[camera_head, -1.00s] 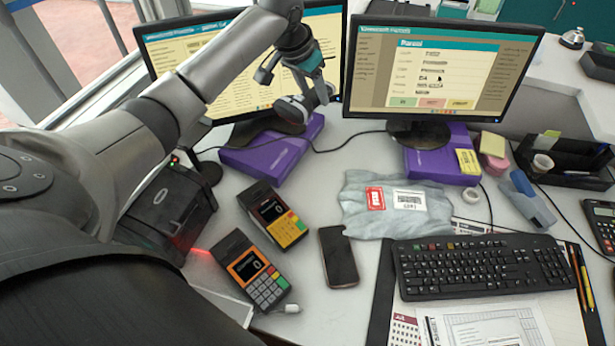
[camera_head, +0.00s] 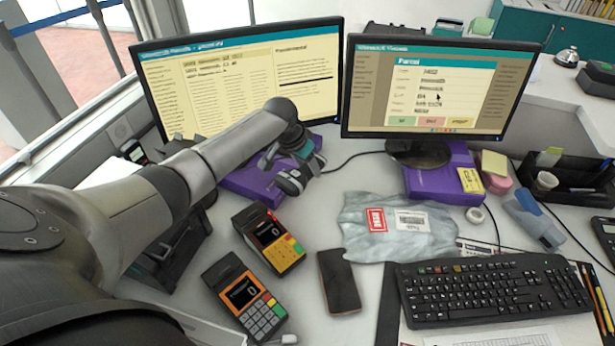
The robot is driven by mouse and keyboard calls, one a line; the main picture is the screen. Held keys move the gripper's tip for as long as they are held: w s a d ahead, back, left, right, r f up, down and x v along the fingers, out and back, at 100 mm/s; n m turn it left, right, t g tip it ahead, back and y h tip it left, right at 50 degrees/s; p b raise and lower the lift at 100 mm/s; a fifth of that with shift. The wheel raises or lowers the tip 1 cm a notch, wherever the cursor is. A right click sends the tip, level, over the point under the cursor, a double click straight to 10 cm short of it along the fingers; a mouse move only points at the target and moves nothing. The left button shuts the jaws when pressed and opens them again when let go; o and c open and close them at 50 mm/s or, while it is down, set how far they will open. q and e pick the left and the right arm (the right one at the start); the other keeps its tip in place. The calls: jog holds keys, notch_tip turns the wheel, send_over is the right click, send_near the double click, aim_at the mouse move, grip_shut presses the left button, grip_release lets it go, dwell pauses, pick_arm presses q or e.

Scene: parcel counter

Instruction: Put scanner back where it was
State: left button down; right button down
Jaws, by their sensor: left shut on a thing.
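My left gripper (camera_head: 300,168) reaches in from the left, over the counter in front of the left monitor. It is shut on a small grey-and-black thing, which seems to be the scanner (camera_head: 289,184). The fingers hide much of it, and its shape is hard to make out. It shows just in front of the purple box under the left monitor; I cannot tell whether it touches the box or counter. My left arm covers the area at the left, so a stand there is hidden. My right gripper is not in view.
Two card terminals (camera_head: 269,240) (camera_head: 245,297), a phone (camera_head: 338,281) and a grey parcel bag (camera_head: 352,236) lie nearby. Two monitors (camera_head: 240,85) (camera_head: 440,85) stand behind. A black device (camera_head: 165,270) is partly under my arm. A keyboard (camera_head: 490,290) is at the right.

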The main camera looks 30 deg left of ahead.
aim_at(308, 176)
pick_arm(q)
jog(key=shift+f+b, duration=0.4)
jog(key=shift+f, duration=1.25)
jog(key=shift+f, duration=0.6)
jog(key=shift+c, duration=1.4)
grip_release()
jog(key=shift+r, duration=0.3)
jog(key=p+v, duration=0.4)
jog(key=v, duration=0.8)
jog(key=shift+r, duration=0.35)
